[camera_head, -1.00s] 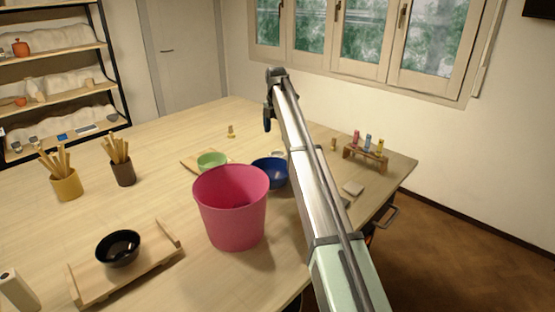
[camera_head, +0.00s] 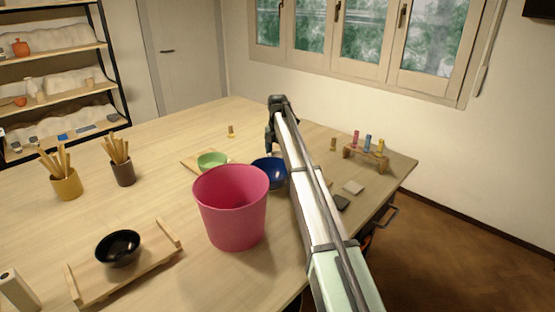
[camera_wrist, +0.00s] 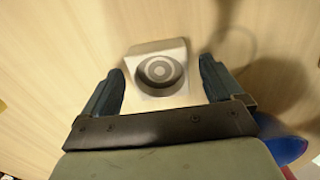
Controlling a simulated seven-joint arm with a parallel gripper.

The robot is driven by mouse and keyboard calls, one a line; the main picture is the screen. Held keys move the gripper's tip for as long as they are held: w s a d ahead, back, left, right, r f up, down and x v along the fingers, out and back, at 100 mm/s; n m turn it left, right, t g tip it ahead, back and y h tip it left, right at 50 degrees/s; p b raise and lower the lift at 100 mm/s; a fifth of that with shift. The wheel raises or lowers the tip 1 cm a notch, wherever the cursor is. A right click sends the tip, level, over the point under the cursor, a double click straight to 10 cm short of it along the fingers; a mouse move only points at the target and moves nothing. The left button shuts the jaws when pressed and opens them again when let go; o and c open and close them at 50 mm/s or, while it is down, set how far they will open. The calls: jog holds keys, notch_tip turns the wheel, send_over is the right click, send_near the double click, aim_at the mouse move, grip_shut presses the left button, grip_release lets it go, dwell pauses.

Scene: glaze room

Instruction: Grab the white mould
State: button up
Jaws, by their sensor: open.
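The white mould (camera_wrist: 144,50) is a pale block with a round, ringed hollow. In the wrist view it lies on the wooden table, between and slightly beyond the fingertips of my gripper (camera_wrist: 161,68). The fingers are apart, with a gap on either side of the mould, and nothing is held. In the head view my gripper (camera_head: 269,148) points down over the table, just behind the blue bowl. The mould is hidden there behind my gripper and arm.
The blue bowl (camera_head: 264,173) is close to my gripper; its edge also shows in the wrist view (camera_wrist: 284,150). A pink bucket (camera_head: 231,215) stands nearer, and a green bowl (camera_head: 212,160) to the left. A rack of coloured bottles (camera_head: 366,157) stands right.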

jog(key=shift+c, duration=0.3)
jog(key=c, duration=1.1)
